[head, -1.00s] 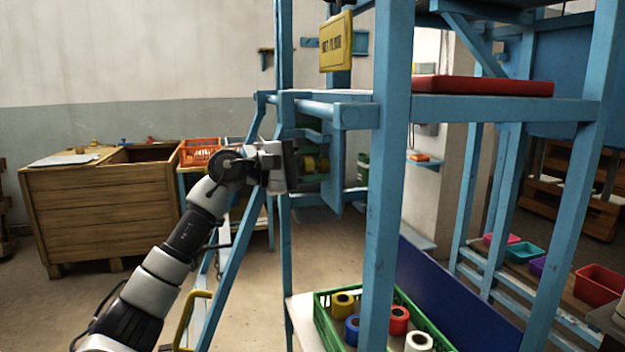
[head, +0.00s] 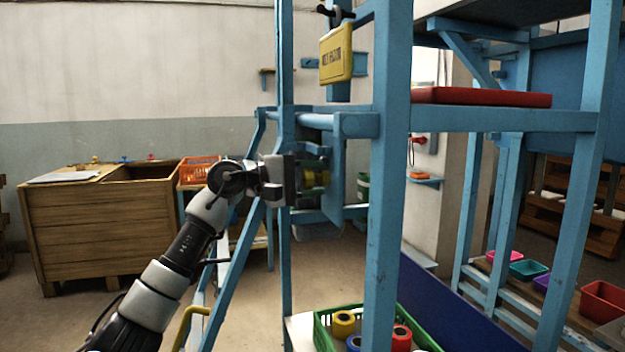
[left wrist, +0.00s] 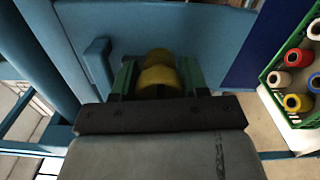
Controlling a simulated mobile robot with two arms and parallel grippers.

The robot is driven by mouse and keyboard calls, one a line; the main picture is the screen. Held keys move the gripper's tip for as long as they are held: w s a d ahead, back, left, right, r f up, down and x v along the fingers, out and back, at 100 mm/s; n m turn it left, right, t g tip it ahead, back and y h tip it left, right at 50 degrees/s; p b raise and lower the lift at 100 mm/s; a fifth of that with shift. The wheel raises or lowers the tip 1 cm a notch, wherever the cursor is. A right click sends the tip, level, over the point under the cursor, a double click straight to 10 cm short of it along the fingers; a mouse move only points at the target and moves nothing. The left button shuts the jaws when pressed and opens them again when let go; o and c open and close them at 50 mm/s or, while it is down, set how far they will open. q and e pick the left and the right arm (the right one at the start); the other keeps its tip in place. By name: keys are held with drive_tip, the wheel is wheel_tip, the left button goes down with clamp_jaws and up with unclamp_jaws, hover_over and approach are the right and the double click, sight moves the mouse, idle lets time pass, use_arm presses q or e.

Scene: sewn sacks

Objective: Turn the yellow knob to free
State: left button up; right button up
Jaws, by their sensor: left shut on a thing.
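The yellow knob (head: 316,178) sits inside the blue frame of the machine, facing left in the head view. It also shows in the left wrist view (left wrist: 157,75), between two green fingers and in front of a blue panel. My left gripper (head: 312,179) reaches it from the left and is shut on it. Much of the knob is hidden by the fingers and the gripper body, and I cannot read its turn position. My right gripper is in neither view.
A yellow sign (head: 336,55) hangs above the knob. Blue posts (head: 388,190) stand right of the gripper. A green crate (head: 325,330) with coloured spools is below. A wooden chest (head: 100,225) stands at the left. Open floor lies between.

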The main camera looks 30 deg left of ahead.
use_arm(q)
drive_tip(key=shift+f, duration=0.1)
drive_tip(key=o, duration=0.9)
drive_tip(key=shift+o, duration=0.2)
drive_tip(key=shift+s, duration=0.1)
drive_tip(key=shift+s+a, duration=0.25)
drive_tip(key=shift+a, duration=0.05)
drive_tip(key=b+v, duration=0.2)
drive_tip(key=v, duration=0.8)
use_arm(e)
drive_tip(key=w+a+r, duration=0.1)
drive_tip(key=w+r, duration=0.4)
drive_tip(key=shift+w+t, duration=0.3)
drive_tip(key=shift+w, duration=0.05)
